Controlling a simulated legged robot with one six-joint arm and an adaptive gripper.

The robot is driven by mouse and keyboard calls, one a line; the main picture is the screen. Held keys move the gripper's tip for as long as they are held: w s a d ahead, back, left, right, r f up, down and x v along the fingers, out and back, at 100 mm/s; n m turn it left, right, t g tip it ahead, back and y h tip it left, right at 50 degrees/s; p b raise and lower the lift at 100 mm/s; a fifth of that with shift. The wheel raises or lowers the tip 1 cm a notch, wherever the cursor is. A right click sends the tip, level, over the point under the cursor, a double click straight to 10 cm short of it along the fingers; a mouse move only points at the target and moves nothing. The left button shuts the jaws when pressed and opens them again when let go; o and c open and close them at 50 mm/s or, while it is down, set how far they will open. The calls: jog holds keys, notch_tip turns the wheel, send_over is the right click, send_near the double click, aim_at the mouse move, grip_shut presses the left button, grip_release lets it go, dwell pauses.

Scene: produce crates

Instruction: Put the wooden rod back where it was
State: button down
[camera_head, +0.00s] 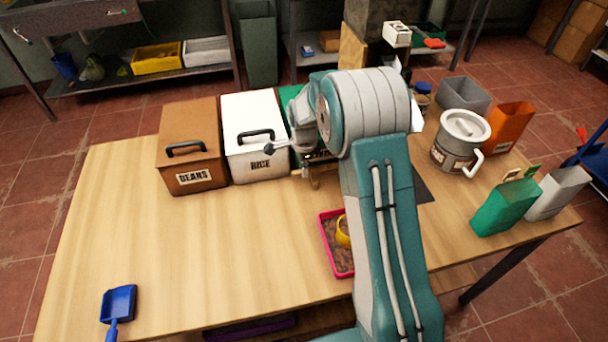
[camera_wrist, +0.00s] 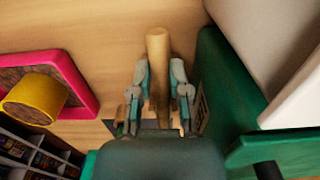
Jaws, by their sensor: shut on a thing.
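The wooden rod (camera_wrist: 158,50) is a plain, light tan cylinder. In the wrist view it lies between the two fingers of my gripper (camera_wrist: 161,78), which is shut on it. One end of the rod sticks out past the fingertips over the wooden table (camera_wrist: 110,30). In the head view my arm hides most of the gripper, beside the front of the green bin (camera_head: 292,95). A small tan piece (camera_wrist: 120,112) shows behind the left finger in the wrist view; I cannot tell what it is.
The green bin (camera_wrist: 222,75) stands close right of the gripper in the wrist view. A white RICE bin (camera_head: 258,165) and brown BEANS bin (camera_head: 192,180) stand left of it. A pink tray (camera_head: 331,262) with a yellow cup (camera_head: 343,232) lies nearer. The table's left front is mostly clear.

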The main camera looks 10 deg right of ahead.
notch_tip(320, 180, down, 3)
jog(key=shift+r, duration=0.1)
jog(key=shift+d, duration=0.2)
jog(key=shift+f, duration=0.25)
jog(key=c, duration=0.6)
grip_release()
jog(key=shift+a, duration=0.1)
